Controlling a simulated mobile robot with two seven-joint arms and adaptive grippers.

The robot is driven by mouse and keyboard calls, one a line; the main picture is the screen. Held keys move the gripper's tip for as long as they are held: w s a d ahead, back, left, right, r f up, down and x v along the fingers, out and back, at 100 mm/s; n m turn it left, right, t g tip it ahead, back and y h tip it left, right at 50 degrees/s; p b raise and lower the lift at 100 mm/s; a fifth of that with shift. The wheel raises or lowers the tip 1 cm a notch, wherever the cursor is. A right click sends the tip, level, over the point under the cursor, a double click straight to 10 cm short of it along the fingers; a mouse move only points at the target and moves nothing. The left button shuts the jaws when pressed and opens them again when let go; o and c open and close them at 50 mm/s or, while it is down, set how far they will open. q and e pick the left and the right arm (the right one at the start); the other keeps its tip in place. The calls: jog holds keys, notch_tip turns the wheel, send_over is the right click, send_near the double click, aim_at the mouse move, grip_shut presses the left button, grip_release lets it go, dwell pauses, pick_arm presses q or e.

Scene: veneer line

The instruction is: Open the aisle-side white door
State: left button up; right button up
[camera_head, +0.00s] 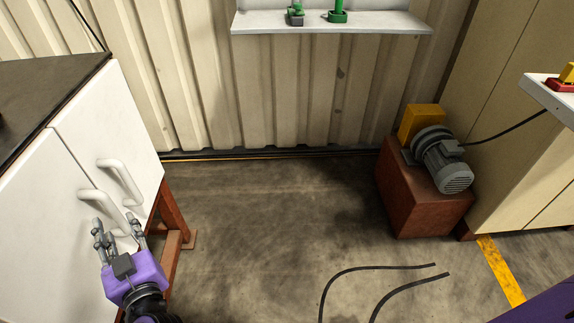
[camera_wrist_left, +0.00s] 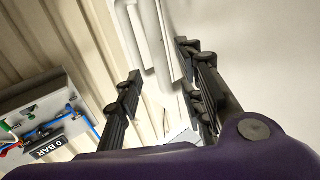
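A white cabinet with two doors stands at the left in the head view. The nearer door (camera_head: 32,215) and the farther door (camera_head: 98,118) each carry a white bar handle near their shared seam, and both look shut. The nearer door's handle (camera_head: 92,198) runs down toward my left gripper (camera_head: 120,226); the farther handle (camera_head: 122,180) is just beyond. My left gripper is open, its fingers spread close to the handles. In the left wrist view white handle bars (camera_wrist_left: 162,42) show between and beyond the fingers (camera_wrist_left: 160,85); contact cannot be told. My right gripper is out of view.
A motor (camera_head: 440,160) sits on a red-brown block (camera_head: 415,200) at the right. Dark cables (camera_head: 375,268) lie on the floor. A shelf (camera_head: 330,24) hangs on the corrugated wall. The floor before the cabinet is mostly clear; a rust-red leg (camera_head: 170,215) stands beside it.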

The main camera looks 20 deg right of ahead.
aim_at(115, 214)
pick_arm(q)
jog(key=x, duration=0.6)
jog(key=shift+w+p, duration=0.3)
jog(key=shift+p, duration=0.05)
grip_shut()
